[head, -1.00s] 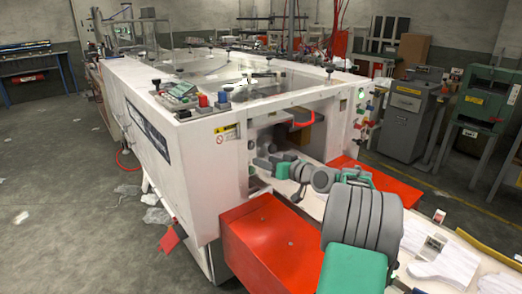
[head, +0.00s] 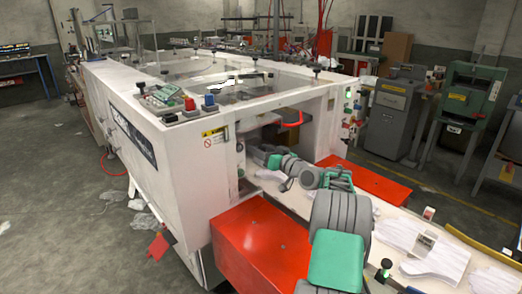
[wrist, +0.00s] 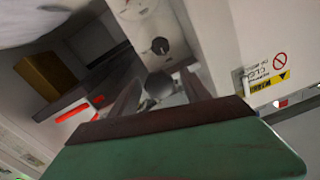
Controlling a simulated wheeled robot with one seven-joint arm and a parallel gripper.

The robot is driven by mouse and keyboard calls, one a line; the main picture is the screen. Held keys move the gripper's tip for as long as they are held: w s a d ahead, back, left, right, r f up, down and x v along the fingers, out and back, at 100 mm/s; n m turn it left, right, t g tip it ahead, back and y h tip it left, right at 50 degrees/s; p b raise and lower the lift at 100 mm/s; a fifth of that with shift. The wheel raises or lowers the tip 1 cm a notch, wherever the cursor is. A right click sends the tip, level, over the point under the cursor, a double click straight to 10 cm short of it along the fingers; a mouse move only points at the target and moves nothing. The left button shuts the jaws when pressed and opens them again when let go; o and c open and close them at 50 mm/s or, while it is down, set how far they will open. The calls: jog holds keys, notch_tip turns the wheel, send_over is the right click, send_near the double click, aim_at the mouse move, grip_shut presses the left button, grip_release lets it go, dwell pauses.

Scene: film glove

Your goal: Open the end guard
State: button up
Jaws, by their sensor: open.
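The end guard appears to be the clear panel at the near end of the white machine (head: 190,150). Its edges are hard to make out, and I cannot tell its exact position. A red handle (head: 293,121) shows in the upper part of the end opening; red bars, perhaps that handle, show at left in the wrist view (wrist: 72,113). My gripper (head: 260,157) reaches into the opening, below and left of the red handle. In the wrist view my gripper (wrist: 160,90) has its dark fingers apart, with a grey rounded part beyond them. I see no contact with the handle.
A red box-like cover (head: 255,240) stands at the near left of the opening and another red panel (head: 368,182) at its right. White gloves (head: 440,258) lie on the bed at right. A warning label (wrist: 272,72) is at right in the wrist view.

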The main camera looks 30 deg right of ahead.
jog(key=shift+c, duration=0.4)
grip_shut()
dwell(0.9)
